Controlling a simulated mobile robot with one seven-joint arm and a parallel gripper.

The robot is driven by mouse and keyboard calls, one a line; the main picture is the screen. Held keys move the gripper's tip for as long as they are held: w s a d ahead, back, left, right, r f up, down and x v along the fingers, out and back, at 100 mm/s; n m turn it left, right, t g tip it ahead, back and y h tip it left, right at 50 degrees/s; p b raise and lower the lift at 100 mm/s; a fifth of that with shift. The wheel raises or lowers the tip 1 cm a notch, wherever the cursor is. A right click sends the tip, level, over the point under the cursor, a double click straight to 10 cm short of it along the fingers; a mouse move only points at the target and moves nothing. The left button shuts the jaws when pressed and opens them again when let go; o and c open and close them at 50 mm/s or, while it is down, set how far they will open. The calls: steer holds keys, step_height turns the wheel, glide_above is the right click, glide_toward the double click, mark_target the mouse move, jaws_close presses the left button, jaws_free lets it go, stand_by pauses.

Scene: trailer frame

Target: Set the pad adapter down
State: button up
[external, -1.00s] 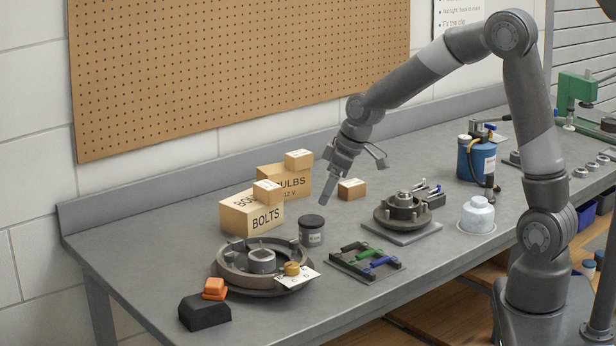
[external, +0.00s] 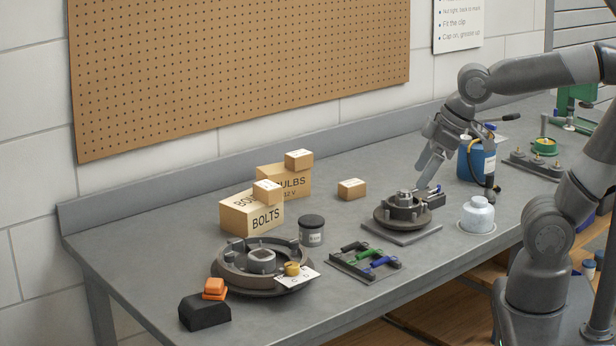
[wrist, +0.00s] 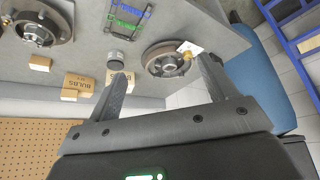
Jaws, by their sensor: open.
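My gripper (external: 431,168) is open, with nothing seen between its fingers. It hangs above the back of the bench, near the round dark hub (external: 402,208) and the blue canister (external: 478,159). In the wrist view both fingers of my gripper (wrist: 162,68) stand wide apart. I cannot tell for certain which piece is the pad adapter. A small brass-coloured piece (external: 292,268) sits at the white card (external: 303,280) on the edge of the large ring drum (external: 232,278). An orange block (external: 214,287) lies on a black block (external: 205,313).
Cartons (external: 252,213) stand at the back, with a small box (external: 351,189) apart. A dark-lidded jar (external: 311,232), a clip tray (external: 362,264) and a white pot (external: 477,214) stand around the hub.

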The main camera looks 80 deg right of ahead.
steer(key=shift+s+a+f, duration=0.1)
steer(key=shift+s+a, duration=0.15)
steer(key=shift+s, duration=0.45)
steer(key=shift+s+a+r, duration=0.1)
steer(key=shift+s+a, duration=0.1)
steer(key=shift+s, duration=0.55)
steer(key=shift+s+a+f, duration=0.1)
steer(key=shift+s+a, duration=0.15)
steer(key=shift+s, duration=0.45)
